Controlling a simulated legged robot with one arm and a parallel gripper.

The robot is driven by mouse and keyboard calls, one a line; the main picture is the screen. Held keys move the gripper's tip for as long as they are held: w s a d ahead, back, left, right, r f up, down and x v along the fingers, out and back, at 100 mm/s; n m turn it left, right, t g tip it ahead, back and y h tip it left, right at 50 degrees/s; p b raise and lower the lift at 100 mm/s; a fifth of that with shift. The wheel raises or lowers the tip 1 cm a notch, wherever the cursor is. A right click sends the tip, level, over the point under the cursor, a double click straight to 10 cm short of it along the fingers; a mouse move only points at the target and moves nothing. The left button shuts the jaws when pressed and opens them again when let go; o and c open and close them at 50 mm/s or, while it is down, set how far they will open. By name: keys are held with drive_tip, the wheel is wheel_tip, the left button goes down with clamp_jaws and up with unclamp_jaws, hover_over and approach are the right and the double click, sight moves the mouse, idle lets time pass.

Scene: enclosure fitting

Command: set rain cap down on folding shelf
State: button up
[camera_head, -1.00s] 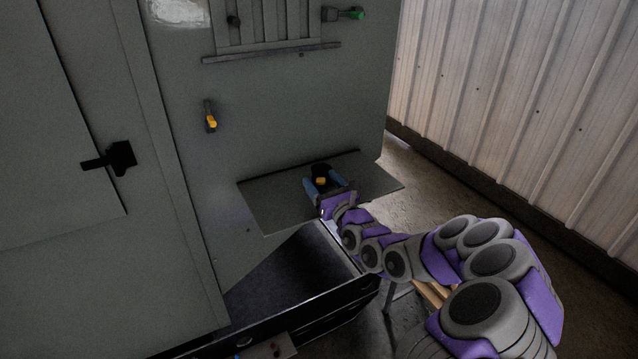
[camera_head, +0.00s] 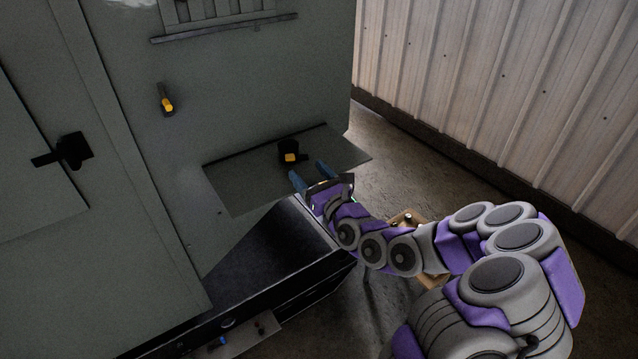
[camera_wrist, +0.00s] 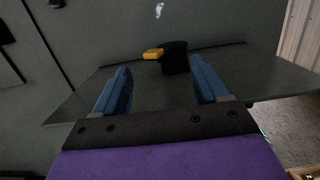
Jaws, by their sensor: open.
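The rain cap (camera_head: 290,152), a small black piece with a yellow part, rests on the folding shelf (camera_head: 240,183) near its middle. In the wrist view the rain cap (camera_wrist: 174,57) stands on the shelf (camera_wrist: 75,105) ahead of the fingertips, apart from them. My gripper (camera_head: 310,173) is open and empty, its two blue fingers at the shelf's front edge. In the wrist view my gripper (camera_wrist: 160,82) has a wide gap between its fingers.
The grey cabinet wall (camera_head: 200,120) stands behind the shelf, with a yellow-tipped knob (camera_head: 167,103) and a black latch (camera_head: 72,151). A dark box-like unit (camera_head: 270,260) is below the shelf. A corrugated wall (camera_head: 500,90) is at right, with floor between.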

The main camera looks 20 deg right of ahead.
drive_tip(key=p+v, duration=0.4)
drive_tip(key=p, duration=0.4)
drive_tip(key=shift+r+p, duration=0.1)
drive_tip(key=shift+p, duration=0.25)
